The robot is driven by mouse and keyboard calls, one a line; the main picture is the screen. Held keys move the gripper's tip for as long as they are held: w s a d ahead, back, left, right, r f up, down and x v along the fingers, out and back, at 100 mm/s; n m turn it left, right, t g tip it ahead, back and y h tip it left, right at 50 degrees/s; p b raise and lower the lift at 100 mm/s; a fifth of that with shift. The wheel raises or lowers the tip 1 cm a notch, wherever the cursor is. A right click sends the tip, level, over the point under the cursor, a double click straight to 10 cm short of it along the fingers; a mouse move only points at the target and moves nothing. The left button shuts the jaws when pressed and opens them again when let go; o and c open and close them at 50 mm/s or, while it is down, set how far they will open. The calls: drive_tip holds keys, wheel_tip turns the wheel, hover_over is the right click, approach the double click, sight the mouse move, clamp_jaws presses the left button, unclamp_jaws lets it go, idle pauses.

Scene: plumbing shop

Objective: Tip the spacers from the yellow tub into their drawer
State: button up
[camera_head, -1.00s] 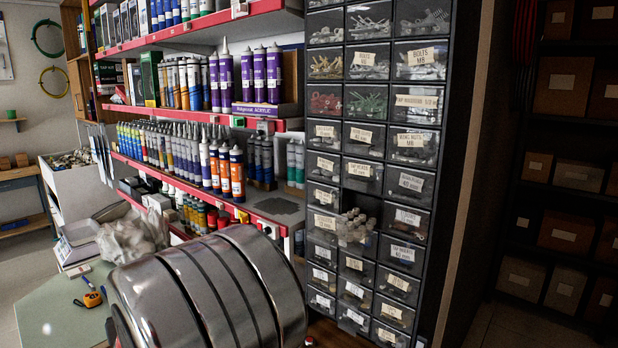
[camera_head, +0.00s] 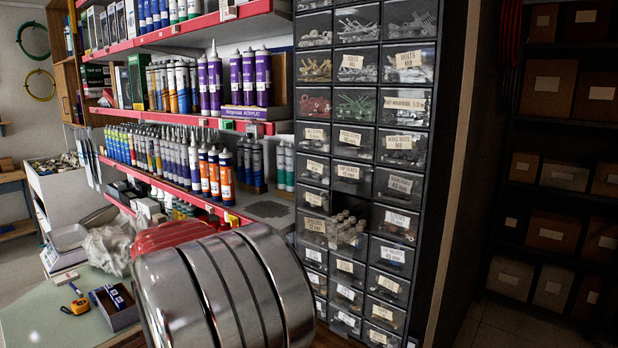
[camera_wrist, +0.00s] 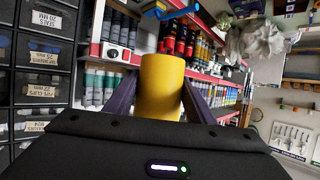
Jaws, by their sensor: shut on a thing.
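The yellow tub (camera_wrist: 162,75) stands between the two fingers of my gripper (camera_wrist: 158,98) in the wrist view. My gripper is shut on it, with a finger at each side. Its contents do not show. A drawer (camera_head: 347,238) in the middle column of the dark drawer cabinet is pulled out, with a dark gap above it. It holds several small pale cylindrical pieces. I cannot read its label. My gripper and the tub do not show in the head view.
The drawer cabinet (camera_head: 440,120) has many labelled clear-fronted drawers. Red-edged shelves (camera_head: 180,120) with tubes and bottles stand to its left. A tape measure (camera_head: 76,302) and a small dark box (camera_head: 114,306) lie on the green worktop (camera_head: 40,325). Dark shelves with boxes (camera_head: 551,230) stand at right.

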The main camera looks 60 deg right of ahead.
drive_tip(key=s+d+r+m+g+h, duration=0.1)
drive_tip(key=s+d+r+m+g, duration=0.3)
drive_tip(key=s+d+r, duration=0.4)
drive_tip(key=s+d+r+m+g, duration=0.4)
drive_tip(key=s+d+r, duration=0.4)
drive_tip(key=s+d, duration=0.5)
drive_tip(key=shift+s+d+r+g+h, duration=0.3)
drive_tip(key=shift+s+d+g+h, duration=0.15)
drive_tip(key=shift+g, duration=0.25)
drive_tip(key=shift+a, duration=0.1)
drive_tip(key=shift+w+f+m+t+h, duration=0.1)
drive_tip(key=shift+w+m+t+h, duration=0.3)
drive_tip(key=shift+m+t, duration=0.9)
drive_tip(key=shift+w+f+m+t+h, duration=0.15)
drive_tip(key=shift+w+m+t+h, duration=0.25)
drive_tip(key=shift+m, duration=1.65)
drive_tip(key=shift+w+f+m+t+h, duration=0.1)
drive_tip(key=shift+w+m+t+h, duration=0.25)
drive_tip(key=shift+m+t, duration=1.05)
drive_tip(key=shift+s+m+h, duration=0.1)
drive_tip(key=shift+m+h, duration=0.2)
drive_tip(key=shift+m, duration=0.25)
drive_tip(key=shift+s+m+h, duration=0.15)
drive_tip(key=shift+m+h, duration=0.25)
drive_tip(key=shift+m, duration=0.8)
